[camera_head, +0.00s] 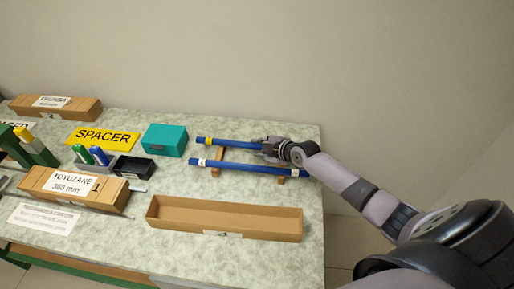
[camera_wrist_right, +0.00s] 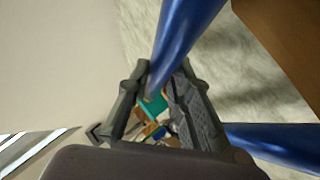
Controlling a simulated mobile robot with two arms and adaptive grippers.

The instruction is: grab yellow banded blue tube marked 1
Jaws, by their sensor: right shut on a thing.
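A blue tube with a yellow band (camera_head: 228,143) near its left end lies across wooden supports at the right of the table. A second blue tube with a white band (camera_head: 240,168) lies nearer, roughly parallel to it. My right gripper (camera_head: 268,149) is shut on the yellow-banded tube toward its right end and hides that part. In the right wrist view the fingers (camera_wrist_right: 160,98) are around this tube (camera_wrist_right: 182,40), and the other tube (camera_wrist_right: 280,145) shows at lower right. The mark 1 is too small to read. My left gripper is out of view.
A wooden support (camera_head: 217,160) stands under the tubes. An open cardboard box (camera_head: 225,219) lies in front. A teal box (camera_head: 165,140), yellow SPACER sign (camera_head: 102,139), black bin (camera_head: 133,167) and TOYUZANE carton (camera_head: 75,187) are left. A wall rises behind the table.

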